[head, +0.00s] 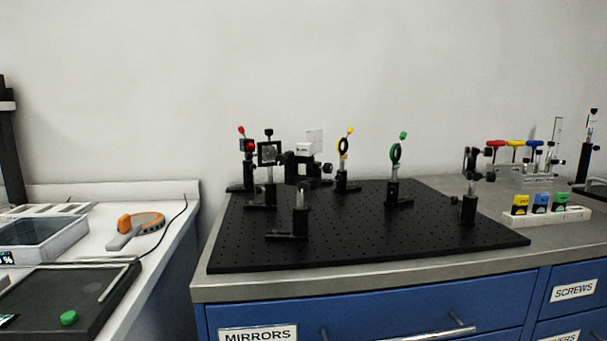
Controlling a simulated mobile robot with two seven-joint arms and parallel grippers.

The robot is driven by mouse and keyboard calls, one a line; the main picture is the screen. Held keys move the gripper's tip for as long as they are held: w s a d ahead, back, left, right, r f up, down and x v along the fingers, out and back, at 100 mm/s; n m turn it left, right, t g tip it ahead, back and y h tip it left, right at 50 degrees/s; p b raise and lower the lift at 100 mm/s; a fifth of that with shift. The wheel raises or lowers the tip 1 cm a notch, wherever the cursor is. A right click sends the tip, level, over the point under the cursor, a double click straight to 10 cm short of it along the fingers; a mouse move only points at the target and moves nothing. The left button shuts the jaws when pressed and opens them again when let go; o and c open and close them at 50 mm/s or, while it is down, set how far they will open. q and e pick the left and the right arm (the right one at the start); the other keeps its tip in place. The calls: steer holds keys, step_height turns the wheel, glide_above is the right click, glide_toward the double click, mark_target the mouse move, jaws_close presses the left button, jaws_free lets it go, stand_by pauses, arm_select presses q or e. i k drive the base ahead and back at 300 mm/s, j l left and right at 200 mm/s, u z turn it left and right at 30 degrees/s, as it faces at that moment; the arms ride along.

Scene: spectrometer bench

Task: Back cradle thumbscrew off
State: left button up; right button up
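A black perforated breadboard (350,245) lies on the grey bench with several posts and mounts on it. A black holder with small knobs (472,165) stands on a post at the board's right. A white block in a dark mount with a side knob (310,143) stands at the back left. A square-framed optic with a black top knob (269,154) stands just left of it. I cannot tell which of these parts is the back cradle or its thumbscrew. Neither of my grippers shows.
Yellow, blue and green items (541,203) sit in a white holder right of the board. Coloured-handled drivers (514,144) stand in a clear rack behind. Lens mounts (343,150) rise from the board. An orange-and-grey tool (140,224) lies on the left table. The board's front is clear.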

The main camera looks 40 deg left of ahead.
mark_target(328, 168)
steer(key=j+u, duration=0.2)
steer(key=u, duration=0.15)
steer(key=j+u, duration=0.15)
steer(key=u, duration=0.15)
steer(key=j+u, duration=0.2)
steer(key=u, duration=0.15)
